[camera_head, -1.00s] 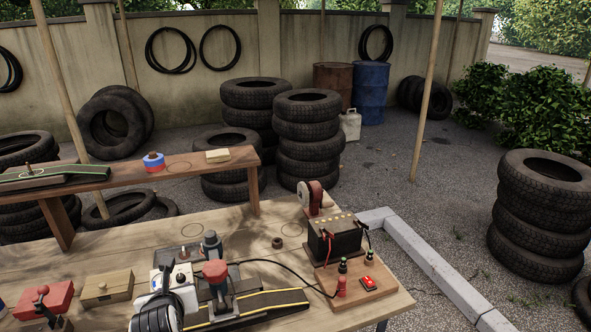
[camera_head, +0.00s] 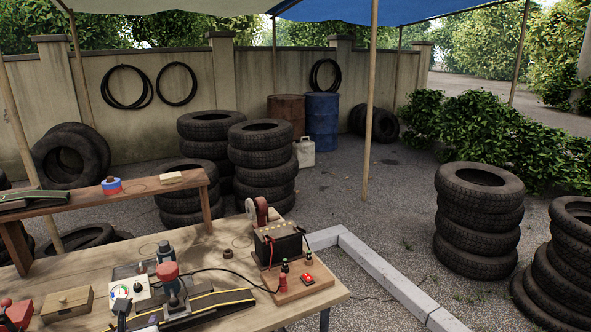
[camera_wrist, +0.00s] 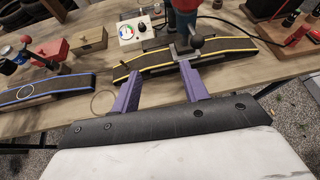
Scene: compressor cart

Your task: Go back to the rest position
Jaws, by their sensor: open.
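My gripper (camera_wrist: 160,92) shows in the wrist view with two purple fingers spread apart and nothing between them. It is above the front of the wooden workbench (camera_wrist: 250,78), near a black ramp with yellow edges (camera_wrist: 150,68). My gripper is not visible in the head view.
A battery (camera_head: 278,245) on a wooden board with a red switch (camera_head: 308,279) stands at the bench's right. A gauge box (camera_head: 124,292) and a small wooden box (camera_head: 68,303) are to the left. Tyre stacks (camera_head: 478,215) and a pole (camera_head: 370,110) stand on the gravel beyond.

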